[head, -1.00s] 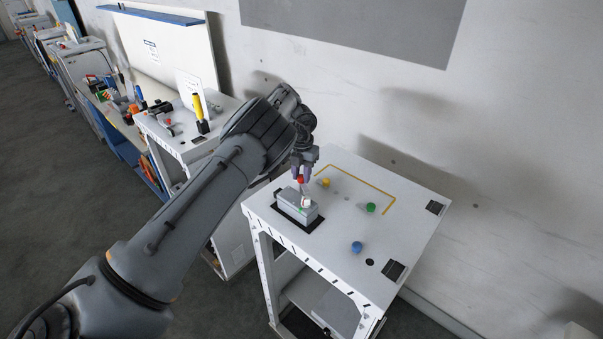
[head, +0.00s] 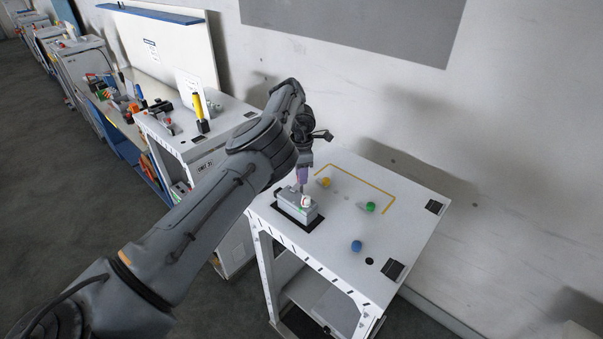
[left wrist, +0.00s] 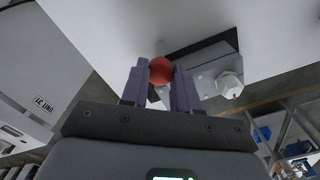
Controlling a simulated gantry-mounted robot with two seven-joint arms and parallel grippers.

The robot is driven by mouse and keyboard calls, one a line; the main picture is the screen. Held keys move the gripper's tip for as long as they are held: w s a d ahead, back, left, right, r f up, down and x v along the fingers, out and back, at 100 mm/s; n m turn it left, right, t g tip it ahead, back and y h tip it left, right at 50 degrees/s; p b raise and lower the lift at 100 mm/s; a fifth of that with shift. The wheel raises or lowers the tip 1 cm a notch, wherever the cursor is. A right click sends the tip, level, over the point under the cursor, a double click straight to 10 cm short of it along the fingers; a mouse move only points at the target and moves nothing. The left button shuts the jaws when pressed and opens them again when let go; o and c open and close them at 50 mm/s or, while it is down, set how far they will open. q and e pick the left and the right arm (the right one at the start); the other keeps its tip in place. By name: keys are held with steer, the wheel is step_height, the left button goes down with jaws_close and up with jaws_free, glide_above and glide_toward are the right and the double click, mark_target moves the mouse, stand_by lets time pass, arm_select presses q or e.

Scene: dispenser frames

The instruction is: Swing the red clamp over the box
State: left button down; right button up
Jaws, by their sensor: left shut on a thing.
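In the head view a small grey box (head: 293,207) sits on a black patch near the left side of the white table. A white knob (head: 306,201) stands at its right end, and it also shows in the left wrist view (left wrist: 229,85). My left gripper (head: 302,184) is just above and behind the box, its fingers pointing down. In the left wrist view the fingers are shut on the round red knob of the red clamp (left wrist: 160,70). The rest of the clamp is mostly hidden behind the knob and fingers. My right gripper is not in view.
The table also bears a yellow knob (head: 324,183), a green knob (head: 370,207) and a blue knob (head: 356,246), right of the box. A yellow line (head: 358,179) marks the back. Another white bench (head: 215,124) with a yellow-handled tool stands left, behind my arm.

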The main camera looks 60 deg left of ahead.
arm_select(q)
steer(key=shift+m, duration=0.9)
steer(key=c, duration=0.8)
jaws_free()
steer(key=shift+c, duration=0.2)
steer(key=shift+r, duration=0.15)
steer(key=shift+r, duration=0.25)
step_height(320, 180, up, 10)
steer(key=shift+p, duration=0.3)
